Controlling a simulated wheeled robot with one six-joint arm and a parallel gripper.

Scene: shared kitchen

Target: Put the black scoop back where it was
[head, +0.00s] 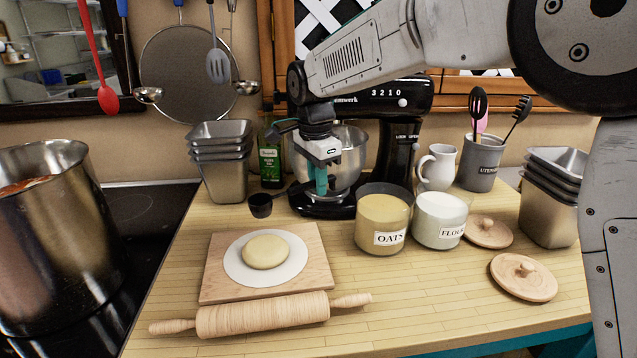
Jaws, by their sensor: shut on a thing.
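The black scoop (260,206) is just above or on the counter, behind the cutting board; I cannot tell whether it touches the wood. Its cup is at the left and its handle runs right toward my gripper (321,190). My gripper points down with teal fingers in front of the stand mixer and is shut on the scoop's handle. The fingers hide the handle's end. The open oats jar (383,222) and the open flour jar (439,220) stand to the right of my gripper.
The mixer (400,150) is close behind my gripper. A board (218,265) with dough and a rolling pin (262,314) lie in front. Two wooden lids (523,277) lie at the right.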

